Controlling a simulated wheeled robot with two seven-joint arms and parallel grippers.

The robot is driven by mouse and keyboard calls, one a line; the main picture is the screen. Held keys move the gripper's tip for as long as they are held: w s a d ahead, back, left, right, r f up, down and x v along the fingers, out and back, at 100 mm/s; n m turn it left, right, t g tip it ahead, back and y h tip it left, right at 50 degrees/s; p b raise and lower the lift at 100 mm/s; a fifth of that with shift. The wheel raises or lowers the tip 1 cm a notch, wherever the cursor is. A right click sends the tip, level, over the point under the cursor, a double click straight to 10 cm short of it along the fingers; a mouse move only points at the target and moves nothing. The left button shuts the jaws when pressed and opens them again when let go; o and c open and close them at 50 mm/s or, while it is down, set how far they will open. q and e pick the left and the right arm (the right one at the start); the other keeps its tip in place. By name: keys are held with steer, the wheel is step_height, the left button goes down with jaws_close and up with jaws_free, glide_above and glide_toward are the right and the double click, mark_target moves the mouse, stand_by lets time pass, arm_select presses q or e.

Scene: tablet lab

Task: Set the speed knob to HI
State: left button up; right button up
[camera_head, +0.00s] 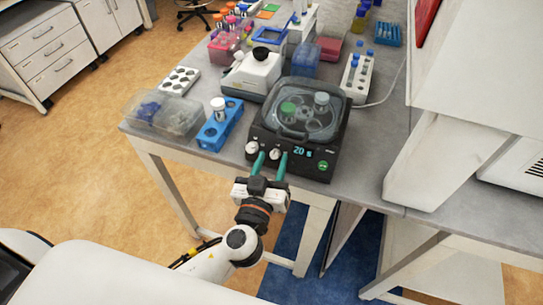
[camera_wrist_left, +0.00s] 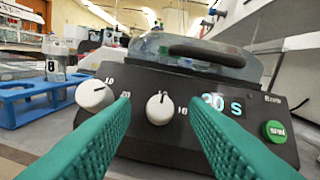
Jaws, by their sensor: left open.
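A black benchtop device (camera_head: 300,125) with a clear lid stands at the table's front edge. Its front panel carries two white knobs. The right knob (camera_wrist_left: 160,108), with a mark that looks like HI at its right, has its pointer line roughly upward. The left knob (camera_wrist_left: 95,95) has number marks beside it, its pointer toward the right. The display (camera_wrist_left: 220,104) reads 20 s. My left gripper (camera_head: 271,160) is open in front of the panel. In the left wrist view its green fingers stand either side of the right knob, apparently clear of it. My right gripper is not in view.
A green SPIN button (camera_wrist_left: 275,131) sits at the panel's right. A blue rack (camera_head: 220,128) with a vial and a clear box (camera_head: 163,112) stand left of the device. A white rack (camera_head: 355,80) of blue-capped tubes stands behind right. A large white unit (camera_head: 480,80) is at the right.

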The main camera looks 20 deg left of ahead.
arm_select(q)
steer(key=shift+w, duration=0.25)
jaws_close()
